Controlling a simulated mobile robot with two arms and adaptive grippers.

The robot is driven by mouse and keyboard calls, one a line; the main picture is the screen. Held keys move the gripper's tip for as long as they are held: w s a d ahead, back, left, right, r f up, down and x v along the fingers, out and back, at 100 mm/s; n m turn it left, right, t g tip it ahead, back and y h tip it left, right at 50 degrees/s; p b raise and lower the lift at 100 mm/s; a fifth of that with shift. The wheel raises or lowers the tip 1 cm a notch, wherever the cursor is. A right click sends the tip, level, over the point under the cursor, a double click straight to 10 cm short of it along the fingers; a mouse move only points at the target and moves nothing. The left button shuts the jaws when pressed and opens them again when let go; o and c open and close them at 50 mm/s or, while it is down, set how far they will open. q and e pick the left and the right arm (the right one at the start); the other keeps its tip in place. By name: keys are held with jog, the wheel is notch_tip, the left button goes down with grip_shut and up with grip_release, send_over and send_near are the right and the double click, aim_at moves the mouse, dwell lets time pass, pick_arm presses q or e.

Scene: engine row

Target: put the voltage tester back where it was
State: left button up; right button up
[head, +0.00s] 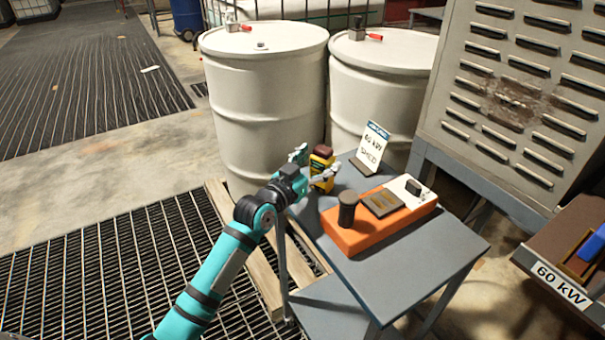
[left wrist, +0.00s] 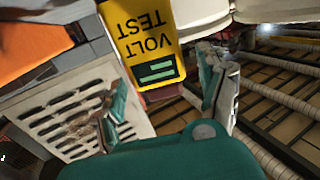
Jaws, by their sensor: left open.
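The voltage tester (head: 321,165) is yellow with a dark reddish-brown top. It appears upright at the back left corner of the small grey table (head: 430,262). In the left wrist view the tester (left wrist: 147,45) shows upside-down "VOLT TEST" lettering and a green display. My left gripper (head: 312,164) is at the tester, with one finger on each side of it. The gripper (left wrist: 163,92) is open in the left wrist view, and its fingers look apart from the tester. The tester's base is partly hidden by the gripper. My right gripper is not in view.
An orange block (head: 350,238) with a black cylinder (head: 347,209) lies on the table, right of the tester. White drums (head: 262,110) are beyond the table, and a louvred cabinet (head: 525,90) is at right.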

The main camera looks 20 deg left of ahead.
pick_arm(q)
jog(key=v, duration=1)
